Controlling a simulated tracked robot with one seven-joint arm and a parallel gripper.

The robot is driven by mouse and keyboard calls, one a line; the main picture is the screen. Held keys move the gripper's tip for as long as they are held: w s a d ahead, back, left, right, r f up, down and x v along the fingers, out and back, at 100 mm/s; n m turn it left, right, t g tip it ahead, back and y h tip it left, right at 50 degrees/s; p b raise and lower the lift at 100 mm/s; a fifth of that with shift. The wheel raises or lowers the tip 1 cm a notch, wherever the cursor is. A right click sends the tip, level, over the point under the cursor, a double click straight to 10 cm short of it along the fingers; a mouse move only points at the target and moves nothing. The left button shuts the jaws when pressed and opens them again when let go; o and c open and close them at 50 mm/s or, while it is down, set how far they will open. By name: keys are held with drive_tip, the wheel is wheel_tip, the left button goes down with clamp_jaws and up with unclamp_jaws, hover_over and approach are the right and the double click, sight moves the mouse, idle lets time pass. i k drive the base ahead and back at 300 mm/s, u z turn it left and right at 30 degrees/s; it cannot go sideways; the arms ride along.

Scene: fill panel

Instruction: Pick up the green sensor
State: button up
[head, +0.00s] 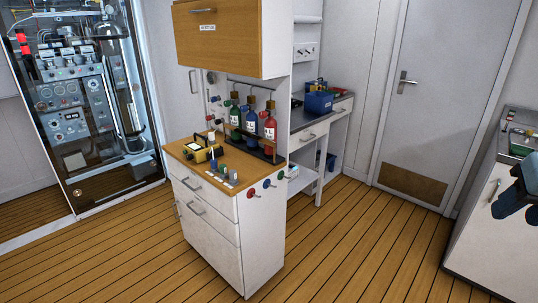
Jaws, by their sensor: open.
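Several small upright cylinders stand at the front of the wooden top of the white cabinet in the middle of the head view. One, the green-blue small cylinder (223,169), may be the green sensor. The cylinders are too small to tell their colours apart surely. My gripper (518,209) is at the right edge, its dark fingers apart and empty, partly cut off by the frame. It is far to the right of the cabinet, in front of the right-hand counter.
The white cabinet (245,215) carries a yellow-black device (201,150) and green, blue and red bottles (252,125) in a rack. A wooden overhead cupboard (225,40) hangs above. Wooden floor (345,240) lies clear between cabinet and right counter (475,225).

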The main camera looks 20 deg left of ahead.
sight(223, 167)
drive_tip(key=i, duration=1.15)
drive_tip(key=u, duration=0.95)
drive_tip(key=i, duration=0.85)
drive_tip(key=u, duration=0.65)
drive_tip(key=k, duration=0.85)
drive_tip(key=u, duration=0.2)
drive_tip(key=i, duration=0.9)
drive_tip(key=z, duration=0.1)
